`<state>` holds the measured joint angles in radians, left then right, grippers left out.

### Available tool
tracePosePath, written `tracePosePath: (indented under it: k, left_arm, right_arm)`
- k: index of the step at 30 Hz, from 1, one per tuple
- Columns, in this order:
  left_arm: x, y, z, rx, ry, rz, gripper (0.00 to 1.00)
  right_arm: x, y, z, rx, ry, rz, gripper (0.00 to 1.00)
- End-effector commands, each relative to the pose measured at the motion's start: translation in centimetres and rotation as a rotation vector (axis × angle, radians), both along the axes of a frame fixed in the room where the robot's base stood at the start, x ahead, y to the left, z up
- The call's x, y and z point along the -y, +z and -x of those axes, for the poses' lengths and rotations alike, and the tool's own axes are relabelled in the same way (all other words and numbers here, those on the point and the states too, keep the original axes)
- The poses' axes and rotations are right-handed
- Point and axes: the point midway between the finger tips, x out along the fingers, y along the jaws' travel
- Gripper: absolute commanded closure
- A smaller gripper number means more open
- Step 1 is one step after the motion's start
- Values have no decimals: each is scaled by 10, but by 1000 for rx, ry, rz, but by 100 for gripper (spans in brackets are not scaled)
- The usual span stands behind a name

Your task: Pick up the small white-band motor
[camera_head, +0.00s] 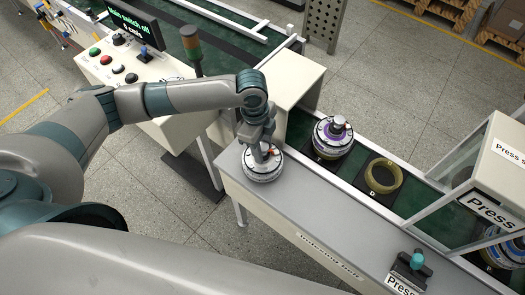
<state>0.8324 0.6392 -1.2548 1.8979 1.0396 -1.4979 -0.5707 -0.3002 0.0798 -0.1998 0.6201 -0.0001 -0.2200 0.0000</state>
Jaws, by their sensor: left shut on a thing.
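A round motor (262,172) with a white band around its side stands on the grey bench top. My left gripper (264,152) is directly above it, pointing down, and is shut on its top part. The fingers hide part of the motor's top. A second motor (333,137) with a white rim and a grey top knob sits on a black pad on the green conveyor to the right. Another motor (508,245) shows partly at the right edge beside the press. My right gripper is not in view.
The grey bench (315,212) has free room between the motor and a teal-knobbed press control (412,262). A tan ring (383,177) lies on a black pad on the conveyor. A button console (128,62) and signal tower (191,45) stand at the upper left.

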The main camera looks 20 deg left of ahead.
Motion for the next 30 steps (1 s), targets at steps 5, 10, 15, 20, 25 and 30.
tracePosePath:
  k: [5, 10, 15, 20, 25, 30]
  left_arm:
    - [1, 19, -2, 6, -1, 3, 100]
    - [13, 34, 0, 5, -3, 6, 100]
    - [38, 48, 4, 4, -5, 6, 100]
    - [64, 64, 8, 5, -5, 6, 100]
    - [89, 79, 11, 5, -3, 6, 100]
    - [106, 90, 14, 4, -2, 5, 100]
  right_arm:
    - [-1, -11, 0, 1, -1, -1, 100]
    - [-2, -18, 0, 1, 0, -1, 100]
    - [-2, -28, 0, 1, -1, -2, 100]
    - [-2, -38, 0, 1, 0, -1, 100]
    - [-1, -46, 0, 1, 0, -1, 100]
    - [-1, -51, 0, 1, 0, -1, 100]
